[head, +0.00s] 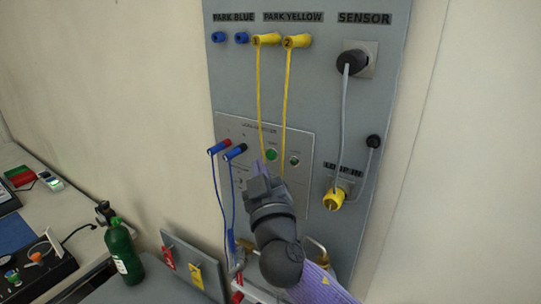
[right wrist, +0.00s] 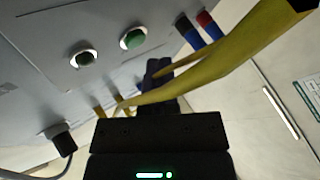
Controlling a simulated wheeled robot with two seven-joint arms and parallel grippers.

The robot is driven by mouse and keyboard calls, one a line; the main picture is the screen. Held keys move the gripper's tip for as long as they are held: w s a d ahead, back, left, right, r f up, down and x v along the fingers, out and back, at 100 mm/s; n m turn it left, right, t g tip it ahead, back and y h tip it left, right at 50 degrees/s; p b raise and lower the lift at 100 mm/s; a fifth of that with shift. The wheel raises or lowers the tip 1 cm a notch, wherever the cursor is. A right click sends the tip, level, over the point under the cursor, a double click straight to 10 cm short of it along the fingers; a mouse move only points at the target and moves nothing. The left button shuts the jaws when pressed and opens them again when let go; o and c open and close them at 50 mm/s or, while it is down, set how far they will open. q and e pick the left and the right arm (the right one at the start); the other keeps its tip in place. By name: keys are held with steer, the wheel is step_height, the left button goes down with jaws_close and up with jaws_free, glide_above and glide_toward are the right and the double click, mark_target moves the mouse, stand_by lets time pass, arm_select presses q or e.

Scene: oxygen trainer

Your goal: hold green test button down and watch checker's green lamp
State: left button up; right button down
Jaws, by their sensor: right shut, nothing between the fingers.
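The checker plate (head: 307,135) is set in the grey wall panel. A bright green round piece (head: 271,155) is on it, and a darker green one in a white ring (head: 294,160) sits to its right. Their labels are too small to read, so I cannot tell which is button and which is lamp. Both show in the right wrist view, the bright one (right wrist: 132,39) and the dark one (right wrist: 85,58). My right gripper (head: 259,168) is shut and empty, just below and left of the bright piece in the head view; its fingertips (right wrist: 153,70) appear apart from both pieces.
Yellow leads (head: 287,90) hang from the parked yellow plugs, and one crosses close by my fingers in the right wrist view (right wrist: 205,72). Blue leads (head: 217,180) hang left. A grey sensor cable (head: 344,120) runs down the right. A green bottle (head: 121,250) stands at lower left.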

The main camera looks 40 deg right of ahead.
steer(key=a, duration=0.1)
steer(key=s+a, duration=0.1)
steer(key=a, duration=0.2)
steer(key=shift+s, duration=0.35)
